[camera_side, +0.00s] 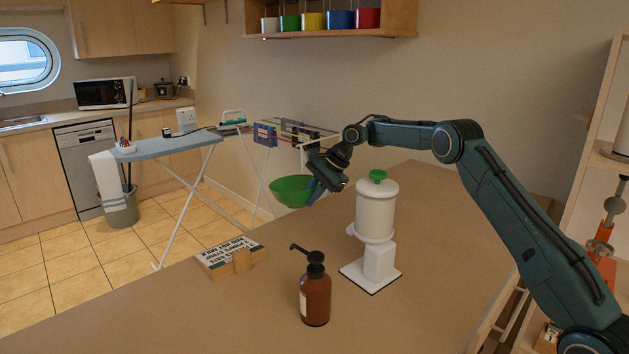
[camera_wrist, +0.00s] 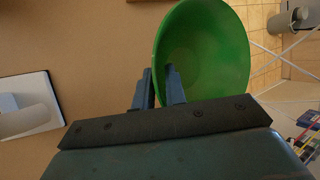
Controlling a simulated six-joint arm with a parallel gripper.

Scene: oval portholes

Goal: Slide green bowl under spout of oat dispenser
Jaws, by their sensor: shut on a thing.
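The green bowl (camera_side: 291,192) is at the counter's far edge in the side view, left of the oat dispenser. I cannot tell whether it touches the counter. My gripper (camera_side: 314,187) is shut on the bowl's rim. In the wrist view, one finger of my gripper (camera_wrist: 161,75) is inside the bowl (camera_wrist: 215,50) and the other outside; the bowl looks empty. The white oat dispenser (camera_side: 376,207) with a green knob stands upright on a square base, and the bowl is apart from it. Part of the dispenser (camera_wrist: 24,119) shows at the wrist view's left.
A brown pump bottle (camera_side: 315,299) stands in front of the dispenser. A lettered block or box (camera_side: 231,257) lies near the counter's left edge. Counter between bowl and dispenser looks clear. An ironing board (camera_side: 170,145) stands beyond the edge; a shelf with colored containers (camera_side: 330,22) hangs above.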

